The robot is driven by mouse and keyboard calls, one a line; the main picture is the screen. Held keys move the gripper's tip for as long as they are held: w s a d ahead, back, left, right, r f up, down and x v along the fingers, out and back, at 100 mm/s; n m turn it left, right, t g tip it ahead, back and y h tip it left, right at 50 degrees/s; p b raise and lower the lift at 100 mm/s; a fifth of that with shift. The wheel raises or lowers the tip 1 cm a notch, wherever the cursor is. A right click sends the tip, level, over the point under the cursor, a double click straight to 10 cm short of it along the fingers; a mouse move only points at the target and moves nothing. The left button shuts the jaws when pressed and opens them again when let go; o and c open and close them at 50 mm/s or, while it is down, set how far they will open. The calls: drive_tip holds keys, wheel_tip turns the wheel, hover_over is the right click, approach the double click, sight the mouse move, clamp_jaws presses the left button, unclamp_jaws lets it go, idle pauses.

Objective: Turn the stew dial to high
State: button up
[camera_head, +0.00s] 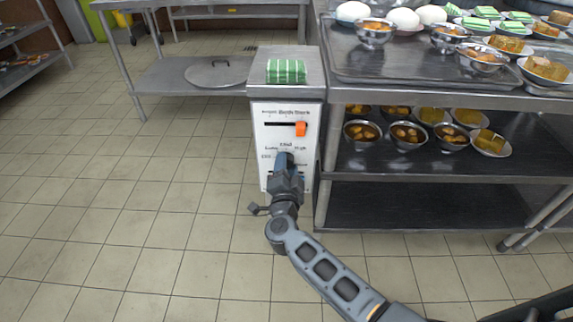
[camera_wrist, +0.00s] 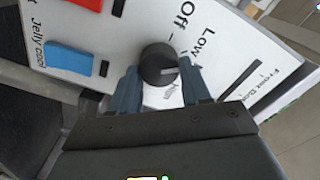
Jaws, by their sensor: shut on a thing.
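The stew dial (camera_wrist: 158,64) is a round black knob on the white front panel (camera_wrist: 110,25), with Off, Low and High printed around it. A pale pointer mark on the knob points to the right in the wrist view, roughly between Low and High. My gripper (camera_wrist: 163,80) is shut on the dial, one blue-grey finger on each side. In the head view my gripper (camera_head: 289,160) reaches the panel (camera_head: 262,148) and hides the dial.
An orange slider (camera_head: 301,129) sits above the gripper on the panel. Red (camera_wrist: 88,3) and blue (camera_wrist: 69,57) switches lie beside the dial. A green striped block (camera_head: 286,71) rests on the cabinet top. A metal shelf (camera_head: 420,95) with bowls stands right. Floor left is clear.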

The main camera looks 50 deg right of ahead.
drive_tip(key=shift+f+m+b, duration=0.15)
drive_tip(key=shift+m+b, duration=0.55)
drive_tip(key=shift+m, duration=1.95)
drive_tip(key=shift+f+m+b, duration=0.15)
drive_tip(key=shift+m+b, duration=0.5)
drive_tip(key=shift+m, duration=1.95)
drive_tip(key=shift+f+m+b, duration=0.15)
drive_tip(key=shift+m+b, duration=0.55)
drive_tip(key=shift+m, duration=1.95)
drive_tip(key=o, duration=1)
drive_tip(key=shift+r, duration=0.1)
drive_tip(key=shift+p+v, duration=0.6)
drive_tip(key=shift+v, duration=3.3)
